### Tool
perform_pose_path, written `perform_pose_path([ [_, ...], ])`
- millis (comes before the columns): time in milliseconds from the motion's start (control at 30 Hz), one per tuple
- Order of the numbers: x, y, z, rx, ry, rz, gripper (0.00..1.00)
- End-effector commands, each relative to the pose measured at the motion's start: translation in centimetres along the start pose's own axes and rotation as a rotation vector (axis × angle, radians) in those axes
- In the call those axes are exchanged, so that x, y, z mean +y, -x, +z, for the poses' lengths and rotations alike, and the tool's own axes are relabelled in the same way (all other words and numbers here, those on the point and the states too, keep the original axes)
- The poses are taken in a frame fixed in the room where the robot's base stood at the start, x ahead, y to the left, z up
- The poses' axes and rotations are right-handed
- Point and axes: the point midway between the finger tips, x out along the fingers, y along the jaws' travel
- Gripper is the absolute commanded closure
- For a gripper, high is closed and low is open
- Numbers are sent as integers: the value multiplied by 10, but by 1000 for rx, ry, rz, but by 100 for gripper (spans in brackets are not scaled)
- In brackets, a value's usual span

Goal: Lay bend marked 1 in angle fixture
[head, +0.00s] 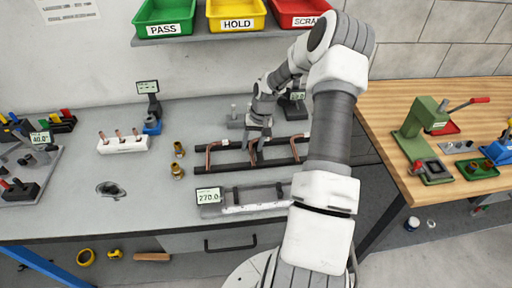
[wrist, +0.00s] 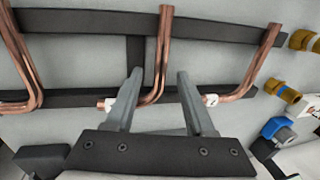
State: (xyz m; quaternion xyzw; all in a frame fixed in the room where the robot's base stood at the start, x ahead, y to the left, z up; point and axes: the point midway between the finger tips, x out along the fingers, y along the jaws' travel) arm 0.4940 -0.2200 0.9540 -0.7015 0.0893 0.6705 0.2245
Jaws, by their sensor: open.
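Several copper bends lie across a black two-bar rack (head: 240,168). In the wrist view they are a left bend (wrist: 22,58), a middle bend (wrist: 163,50) and a right bend (wrist: 262,58). White tags show near the lower ends of the middle and right bends; I cannot read their numbers surely. My gripper (wrist: 160,74) is open, its fingers on either side of the middle bend in the picture; contact cannot be told. In the head view my gripper (head: 257,143) is over the rack. A stand with a 90.0 display (head: 298,97) is partly hidden behind my arm; I cannot tell whether it is the angle fixture.
A gauge reading 270.0 (head: 209,195) stands in front of the rack. Brass fittings (head: 178,160) and a white holder (head: 122,145) with small copper pieces are to the left. PASS (head: 164,14), HOLD (head: 237,12) and SCRAP (head: 298,10) bins sit on a shelf behind.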

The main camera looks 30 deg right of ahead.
Motion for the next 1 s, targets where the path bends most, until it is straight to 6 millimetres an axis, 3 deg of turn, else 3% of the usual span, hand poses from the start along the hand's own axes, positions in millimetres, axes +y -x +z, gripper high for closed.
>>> perform_pose_path([
  [133, 0, 0, 0, 0, 0, 0, 46],
  [433, 0, 0, 0, 0, 0, 0, 100],
  [1000, -1, 4, 0, 1, 0, 1, 100],
])
